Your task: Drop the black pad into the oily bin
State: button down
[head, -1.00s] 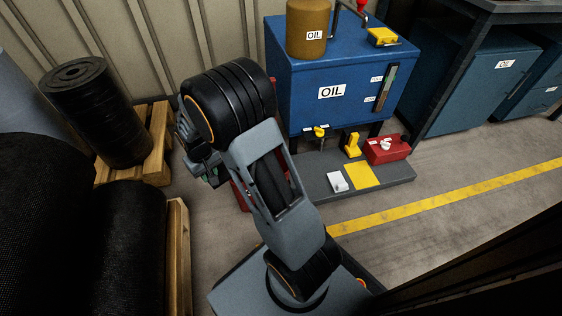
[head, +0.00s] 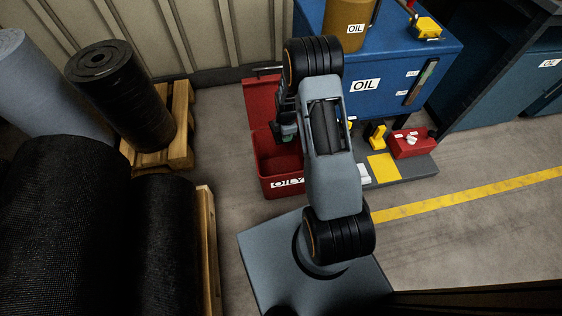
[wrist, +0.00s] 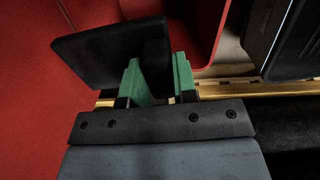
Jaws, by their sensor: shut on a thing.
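The red bin (head: 268,166) labelled OILY stands on the floor in the middle of the head view. Its red lid (head: 261,100) is raised at the back. My gripper (head: 286,133) is over the bin's opening, partly hidden by my arm. In the wrist view, its green fingers (wrist: 158,80) are shut on the black pad (wrist: 100,55), a flat dark slab. Red bin surfaces lie around and behind the pad there. In the head view I cannot make out the pad, nor tell how far it is above the bin floor.
The blue OIL tank (head: 375,65) stands right of the bin, with a grey platform (head: 415,170) and a red box (head: 412,146) below. Dark rolls (head: 120,95) and wooden pallets (head: 180,128) stand left. Open floor lies to the right around the yellow line (head: 470,198).

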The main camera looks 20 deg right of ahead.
jog(key=d+n, duration=0.1)
jog(key=f+n+p, duration=0.1)
jog(key=n, duration=0.1)
jog(key=d+f+n, duration=0.1)
jog(key=n, duration=0.1)
jog(key=shift+s+d+p, duration=0.2)
jog(key=shift+d+p, duration=0.15)
jog(key=shift+p, duration=0.05)
jog(key=shift+s+d+f+n+p, duration=0.15)
jog(key=shift+d+f+n, duration=0.15)
jog(key=shift+n, duration=0.3)
jog(key=shift+d+f+n+p, duration=0.2)
jog(key=shift+f+n, duration=0.15)
jog(key=shift+n, duration=0.25)
notch_tip(320, 180, down, 6)
jog(key=b, duration=0.4)
jog(key=c, duration=0.8)
grip_release()
notch_tip(320, 180, up, 14)
jog(key=p, duration=0.4)
jog(key=shift+f, duration=0.15)
